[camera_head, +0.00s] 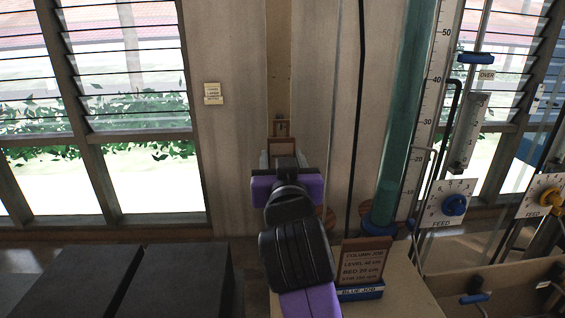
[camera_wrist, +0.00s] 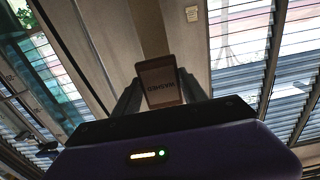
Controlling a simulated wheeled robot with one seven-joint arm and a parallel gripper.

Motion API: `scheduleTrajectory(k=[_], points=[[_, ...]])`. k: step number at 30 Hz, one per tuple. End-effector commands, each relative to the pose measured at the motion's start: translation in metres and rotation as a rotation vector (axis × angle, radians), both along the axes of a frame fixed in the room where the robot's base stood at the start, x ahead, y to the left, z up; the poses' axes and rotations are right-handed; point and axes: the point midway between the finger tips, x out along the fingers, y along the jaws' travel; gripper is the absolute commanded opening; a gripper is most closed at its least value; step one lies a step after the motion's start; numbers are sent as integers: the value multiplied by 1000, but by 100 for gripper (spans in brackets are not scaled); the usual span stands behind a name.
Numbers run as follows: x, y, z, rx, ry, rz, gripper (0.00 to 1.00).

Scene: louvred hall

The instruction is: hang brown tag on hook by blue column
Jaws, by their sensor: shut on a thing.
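My gripper (camera_head: 281,155) is shut on the brown tag (camera_head: 281,149), in front of the pale wall left of the blue column. In the wrist view the tag (camera_wrist: 160,83) stands upright between the two dark fingers of my gripper (camera_wrist: 160,100), with dark lettering on its face. The blue column (camera_head: 408,100) is a tall teal tube with a blue foot and a scale along its right side. A small brown piece (camera_head: 281,128) shows just above the tag; I cannot tell whether it is a hook mount. No hook shows clearly.
A brown sign (camera_head: 364,260) on a blue "BLUE JOB" base stands on a pale bench top (camera_head: 407,285). Feed dials (camera_head: 449,204) are at right. Dark blocks (camera_head: 120,280) fill the lower left. A small note (camera_head: 213,94) is on the wall.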

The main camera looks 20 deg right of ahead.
Motion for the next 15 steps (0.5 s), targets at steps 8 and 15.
scheduleTrajectory(k=[8, 15], points=[[12, -5, 0, 1, 1, -1, 0], [23, -8, 0, 0, 0, -2, 0]])
